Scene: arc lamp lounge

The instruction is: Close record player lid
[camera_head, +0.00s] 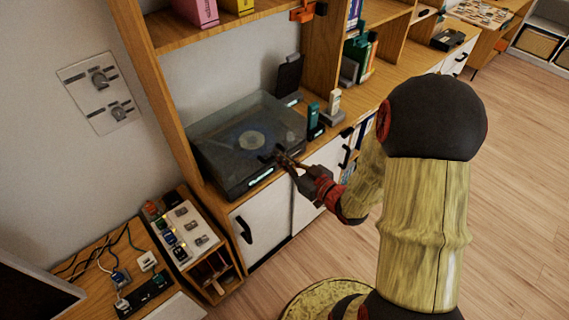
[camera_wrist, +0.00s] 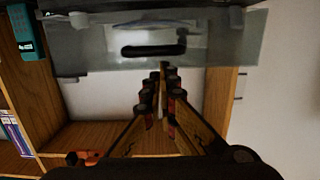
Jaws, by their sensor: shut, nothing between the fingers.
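The record player (camera_head: 232,178) stands on the wooden cabinet top against the wall. Its translucent grey lid (camera_head: 222,128) lies low over the player, and the round disc shows dimly through it. I cannot tell whether a small gap is left under the lid. In the wrist view the lid (camera_wrist: 225,50) is a see-through panel across the top, with a dark handle (camera_wrist: 152,51). My gripper (camera_head: 284,158) is at the player's front edge, fingers shut and empty. In the wrist view its fingertips (camera_wrist: 163,70) are just by the panel near the handle; contact is unclear.
A teal device (camera_head: 313,117) and a white device on a grey base (camera_head: 332,108) stand close right of the player. A wooden upright rises on the left. A box of switches (camera_head: 186,233) stands at lower left. Open floor lies to the right.

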